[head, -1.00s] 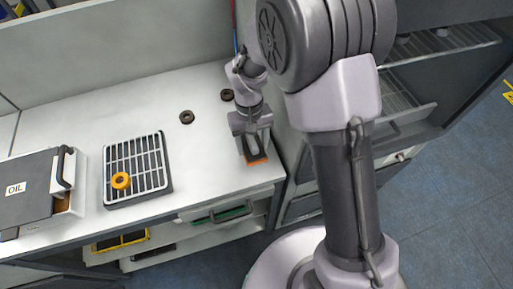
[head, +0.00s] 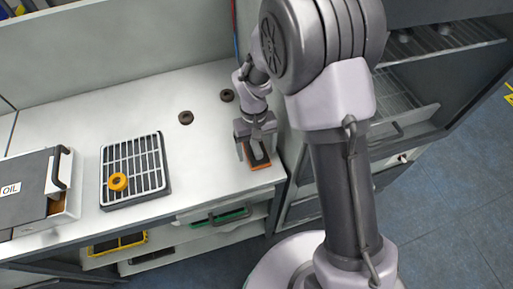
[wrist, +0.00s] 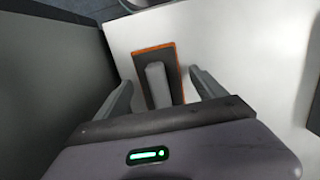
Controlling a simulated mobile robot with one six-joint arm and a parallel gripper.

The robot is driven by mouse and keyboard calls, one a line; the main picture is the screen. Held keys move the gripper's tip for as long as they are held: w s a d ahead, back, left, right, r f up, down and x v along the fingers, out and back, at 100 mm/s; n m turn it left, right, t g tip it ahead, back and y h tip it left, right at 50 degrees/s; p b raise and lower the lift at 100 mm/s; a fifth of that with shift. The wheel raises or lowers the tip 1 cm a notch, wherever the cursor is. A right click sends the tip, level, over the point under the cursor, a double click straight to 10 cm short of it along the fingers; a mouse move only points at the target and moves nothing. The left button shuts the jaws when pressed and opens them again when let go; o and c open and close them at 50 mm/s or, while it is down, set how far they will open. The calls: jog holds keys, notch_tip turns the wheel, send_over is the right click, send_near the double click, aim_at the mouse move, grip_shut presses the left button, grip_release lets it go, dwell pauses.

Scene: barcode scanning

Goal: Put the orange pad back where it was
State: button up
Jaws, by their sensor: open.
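The orange pad (head: 261,166) is a dark rectangular block with an orange edge. It lies on the white counter near its right front corner. In the wrist view the pad (wrist: 171,66) has a grey raised handle (wrist: 157,86) along its middle. My gripper (head: 257,150) is over the pad. In the wrist view my gripper (wrist: 160,92) is open, with one finger on each side of the handle and gaps between. The gripper partly hides the pad in the head view.
A black-and-white grate (head: 135,168) with an orange ring (head: 118,182) on it stands left of the pad. Two dark rings (head: 186,118) (head: 227,96) lie behind. A box marked OIL (head: 28,192) is at far left. Counter between grate and pad is clear.

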aim_at(255, 142)
notch_tip(255, 142, up, 12)
jog(key=w+p, duration=0.1)
jog(key=p, duration=0.3)
jog(key=shift+w+a+r, duration=0.15)
jog(key=shift+w+a, duration=0.05)
